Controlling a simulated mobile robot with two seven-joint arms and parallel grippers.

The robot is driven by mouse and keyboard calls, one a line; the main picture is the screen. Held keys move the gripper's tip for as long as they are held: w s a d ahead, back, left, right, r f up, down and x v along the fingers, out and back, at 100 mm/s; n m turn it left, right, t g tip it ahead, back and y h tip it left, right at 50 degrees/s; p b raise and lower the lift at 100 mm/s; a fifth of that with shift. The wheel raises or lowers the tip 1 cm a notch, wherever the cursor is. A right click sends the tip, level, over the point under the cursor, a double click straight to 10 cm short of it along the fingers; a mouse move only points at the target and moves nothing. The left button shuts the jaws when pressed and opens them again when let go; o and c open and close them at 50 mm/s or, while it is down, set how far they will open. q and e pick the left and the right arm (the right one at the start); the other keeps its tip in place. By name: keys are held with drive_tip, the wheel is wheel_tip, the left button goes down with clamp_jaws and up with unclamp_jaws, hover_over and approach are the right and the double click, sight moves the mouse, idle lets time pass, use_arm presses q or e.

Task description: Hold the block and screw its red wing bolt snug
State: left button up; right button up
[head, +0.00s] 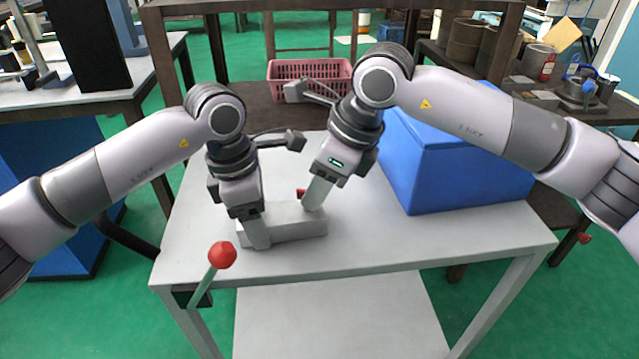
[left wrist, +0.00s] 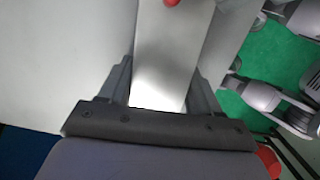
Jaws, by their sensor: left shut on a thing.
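The light grey block (head: 292,224) lies on the pale table near its front left. My left gripper (head: 259,237) is shut on the block's left end; the left wrist view shows the block (left wrist: 166,60) between its two fingers (left wrist: 160,95). The red wing bolt (head: 301,193) shows as a small red patch at the block's right part, mostly hidden behind my right gripper (head: 314,198). Its red edge also shows at the top of the left wrist view (left wrist: 171,2). My right gripper points down at the bolt; the picture does not show whether its fingers grip it.
A lever with a red ball knob (head: 222,255) sticks up at the table's front left edge. A large blue box (head: 455,170) stands on the right of the table (head: 400,245). A pink basket (head: 310,90) sits behind. The table front right of the block is clear.

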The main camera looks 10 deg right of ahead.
drive_tip(key=v, duration=1.2)
drive_tip(key=x, duration=1.2)
drive_tip(key=shift+w+a+f, duration=0.1)
drive_tip(key=shift+w+a, duration=0.1)
drive_tip(key=shift+a, duration=0.3)
